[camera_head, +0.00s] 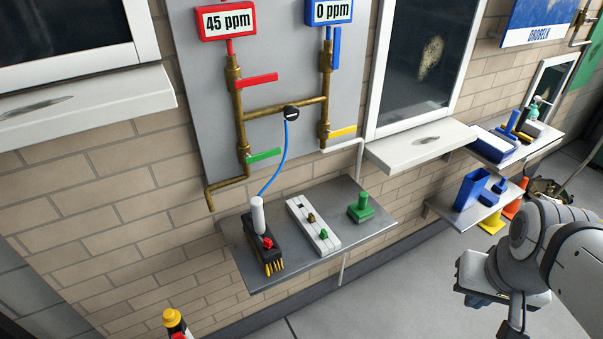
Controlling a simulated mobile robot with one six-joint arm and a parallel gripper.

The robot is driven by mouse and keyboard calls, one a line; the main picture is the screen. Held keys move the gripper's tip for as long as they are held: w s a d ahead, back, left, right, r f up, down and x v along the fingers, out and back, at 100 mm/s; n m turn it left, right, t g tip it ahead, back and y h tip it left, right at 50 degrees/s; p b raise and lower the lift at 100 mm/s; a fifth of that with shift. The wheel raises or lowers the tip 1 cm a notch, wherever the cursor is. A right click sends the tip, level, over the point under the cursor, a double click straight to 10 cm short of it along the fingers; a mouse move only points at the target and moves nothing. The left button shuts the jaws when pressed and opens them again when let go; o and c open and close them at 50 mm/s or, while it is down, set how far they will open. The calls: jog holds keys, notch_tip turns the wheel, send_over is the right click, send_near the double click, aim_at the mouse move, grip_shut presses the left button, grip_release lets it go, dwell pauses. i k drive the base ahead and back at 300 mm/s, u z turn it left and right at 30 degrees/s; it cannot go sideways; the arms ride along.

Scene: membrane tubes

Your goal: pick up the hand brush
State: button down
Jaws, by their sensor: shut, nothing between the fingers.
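A dark block with a yellow, bristle-like fringe (273,266) lies on the left part of the grey wall shelf (290,271). It looks most like the hand brush, but I cannot be sure. A white cylinder (258,216) with a blue hose and a small red part overlap it. Blue handled items (491,193) on the lower right shelf are too small to identify. My gripper (514,329) is at the bottom right, partly cut off by the frame edge. It appears shut and empty, well to the right of the grey shelf and apart from it.
White window sills (420,146) jut from the brick wall. The floor (400,305) before the shelf is clear.

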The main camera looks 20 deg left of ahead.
aim_at(255, 228)
jog(key=u, duration=1.25)
jog(key=i, duration=0.4)
jog(key=u, duration=0.35)
